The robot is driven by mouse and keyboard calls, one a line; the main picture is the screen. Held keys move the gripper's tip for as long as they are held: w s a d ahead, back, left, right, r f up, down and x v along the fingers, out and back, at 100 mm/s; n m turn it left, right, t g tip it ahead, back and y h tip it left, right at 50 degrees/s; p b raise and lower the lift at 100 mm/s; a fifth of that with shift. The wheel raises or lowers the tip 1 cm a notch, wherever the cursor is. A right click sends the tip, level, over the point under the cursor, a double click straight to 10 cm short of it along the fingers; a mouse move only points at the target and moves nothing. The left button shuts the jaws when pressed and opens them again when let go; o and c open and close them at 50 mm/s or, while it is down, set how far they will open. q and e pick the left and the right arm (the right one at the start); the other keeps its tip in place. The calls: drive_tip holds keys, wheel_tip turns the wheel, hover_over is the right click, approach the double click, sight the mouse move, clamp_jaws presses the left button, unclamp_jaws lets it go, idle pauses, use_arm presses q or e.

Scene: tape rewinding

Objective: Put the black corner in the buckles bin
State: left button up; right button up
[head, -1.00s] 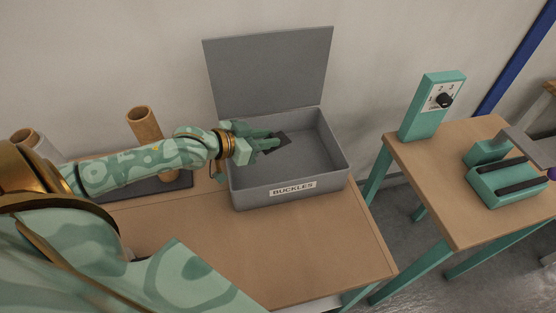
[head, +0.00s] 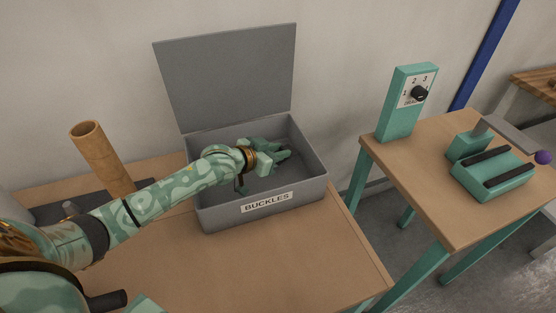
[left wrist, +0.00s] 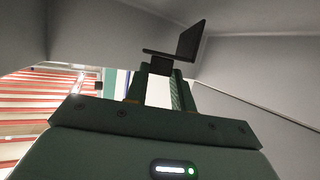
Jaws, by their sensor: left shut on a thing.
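The buckles bin (head: 222,215) is a grey box with its lid raised at the back and a BUCKLES label on its front. My left gripper (head: 280,153) reaches over the bin's left wall and is inside the opening, near the middle. In the left wrist view, my left gripper (left wrist: 160,76) is shut on the black corner (left wrist: 190,40), an L-shaped dark piece held at the fingertips, with grey bin walls around it. In the head view the corner is hard to make out against the gripper and the dark bin floor.
A brown cardboard tube (head: 103,160) stands on a dark base left of the bin. A second table (head: 400,190) at the right holds a green dial box (head: 405,110) and a green device with black bars (head: 492,172). The table front below the bin is clear.

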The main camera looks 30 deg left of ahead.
use_arm(q)
wheel_tip(320, 180, down, 3)
drive_tip(key=shift+a+r+b, duration=0.1)
drive_tip(key=shift+b, duration=0.3)
drive_tip(key=shift+r, duration=0.2)
drive_tip(key=o, duration=1)
drive_tip(key=shift+f, duration=0.15)
drive_tip(key=shift+c, duration=0.2)
use_arm(e)
drive_tip(key=shift+s+a+f, duration=0.15)
drive_tip(key=shift+s+f, duration=0.1)
drive_tip(key=shift+f, duration=0.4)
use_arm(q)
drive_tip(key=shift+s+r+p, duration=0.25)
drive_tip(key=shift+r+p, duration=0.05)
drive_tip(key=shift+p, duration=0.05)
drive_tip(key=p+v, duration=0.3)
drive_tip(key=v, duration=0.3)
drive_tip(key=shift+r, duration=0.15)
drive_tip(key=shift+s+a, duration=0.15)
drive_tip(key=shift+s, duration=0.3)
use_arm(e)
drive_tip(key=r, duration=0.1)
drive_tip(key=w+r, duration=0.1)
drive_tip(key=r, duration=0.1)
drive_tip(key=shift+w+r, duration=0.1)
drive_tip(key=shift+r, duration=0.05)
